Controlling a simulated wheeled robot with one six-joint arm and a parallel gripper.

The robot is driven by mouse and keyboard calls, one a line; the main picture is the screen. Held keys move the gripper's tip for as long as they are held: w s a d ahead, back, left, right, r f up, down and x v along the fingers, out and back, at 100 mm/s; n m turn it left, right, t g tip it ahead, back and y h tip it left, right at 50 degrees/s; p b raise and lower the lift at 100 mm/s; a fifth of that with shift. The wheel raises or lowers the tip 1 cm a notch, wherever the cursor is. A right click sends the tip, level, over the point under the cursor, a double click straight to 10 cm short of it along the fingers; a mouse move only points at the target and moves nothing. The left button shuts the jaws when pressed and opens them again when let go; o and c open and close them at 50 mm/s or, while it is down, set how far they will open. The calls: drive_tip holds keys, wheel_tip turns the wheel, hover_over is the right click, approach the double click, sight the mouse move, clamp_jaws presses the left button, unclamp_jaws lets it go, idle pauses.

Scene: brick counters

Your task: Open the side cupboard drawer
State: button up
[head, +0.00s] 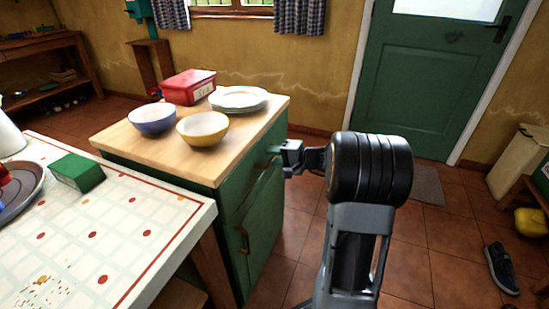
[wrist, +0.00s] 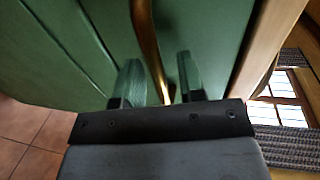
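The green side cupboard (head: 262,222) has a pale wooden top, with its front facing right in the head view. Its drawer (head: 238,194) is under the top and looks closed. My gripper (head: 274,151) reaches the drawer front from the right; its fingertips are hard to make out there. In the wrist view, the brass handle (wrist: 146,32) runs down between the two green fingers of my gripper (wrist: 158,75). The fingers are apart, with a gap between the handle and the right finger. The handle is close to the left finger; contact is unclear.
A yellow bowl (head: 203,130), a blue bowl (head: 152,119), white plates (head: 238,99) and a red box (head: 188,87) stand on the cupboard top.

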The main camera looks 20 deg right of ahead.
clamp_jaws()
idle(0.3)
idle(0.3)
